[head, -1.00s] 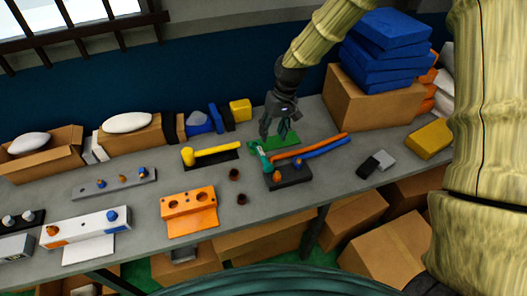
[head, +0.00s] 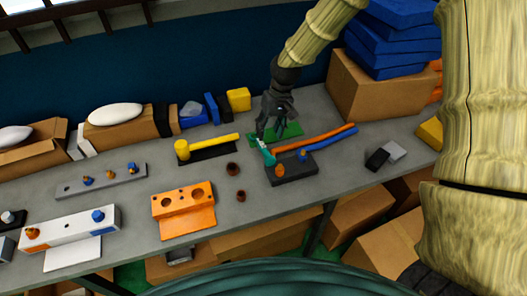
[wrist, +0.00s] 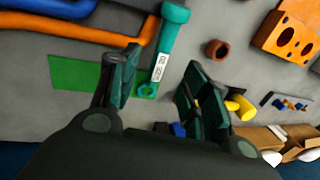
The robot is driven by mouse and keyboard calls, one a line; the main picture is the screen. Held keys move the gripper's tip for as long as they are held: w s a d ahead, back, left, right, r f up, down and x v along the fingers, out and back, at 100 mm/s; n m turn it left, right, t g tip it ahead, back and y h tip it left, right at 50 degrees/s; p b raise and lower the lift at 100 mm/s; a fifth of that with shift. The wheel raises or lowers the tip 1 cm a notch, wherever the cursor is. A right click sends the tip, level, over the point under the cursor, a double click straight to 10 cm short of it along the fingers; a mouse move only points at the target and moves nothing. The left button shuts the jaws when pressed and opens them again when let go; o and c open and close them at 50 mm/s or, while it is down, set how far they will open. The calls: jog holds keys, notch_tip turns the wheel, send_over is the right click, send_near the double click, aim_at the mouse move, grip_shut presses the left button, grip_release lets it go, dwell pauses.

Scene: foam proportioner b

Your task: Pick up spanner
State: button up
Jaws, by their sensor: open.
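The teal spanner (head: 267,154) lies at the left edge of a dark block (head: 291,170) on the grey bench, near a green mat. In the wrist view the spanner (wrist: 162,57) has a white label on its shank and a ring end towards me. My gripper (head: 270,138) is just above and behind the spanner in the head view. In the wrist view my gripper (wrist: 160,82) is open, with the spanner's lower shank and ring end showing between the fingers. I cannot tell the exact height gap; no contact shows.
An orange hose (head: 320,138) and a blue hose (head: 332,144) run right from the dark block. Boxes line the back.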

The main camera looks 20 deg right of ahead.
aim_at(265, 147)
jog(key=shift+a+f+p, duration=0.2)
jog(key=shift+f+p, duration=0.05)
jog(key=shift+f, duration=0.75)
jog(key=shift+a+f+p, duration=0.15)
jog(key=shift+f+p, duration=0.1)
jog(key=shift+f, duration=0.7)
jog(key=shift+s+a+f+p, duration=0.1)
jog(key=shift+a+f+p, duration=0.1)
jog(key=shift+f+p, duration=0.45)
jog(key=shift+s+a+f+p, duration=0.15)
jog(key=shift+f+p, duration=0.25)
jog(key=shift+f, duration=0.4)
jog(key=shift+a+f+p, duration=0.15)
jog(key=shift+f+p, duration=0.05)
jog(key=shift+f, duration=0.45)
jog(key=shift+a+f+p, duration=0.15)
jog(key=shift+f+p, duration=0.05)
jog(key=shift+f, duration=0.4)
grip_shut()
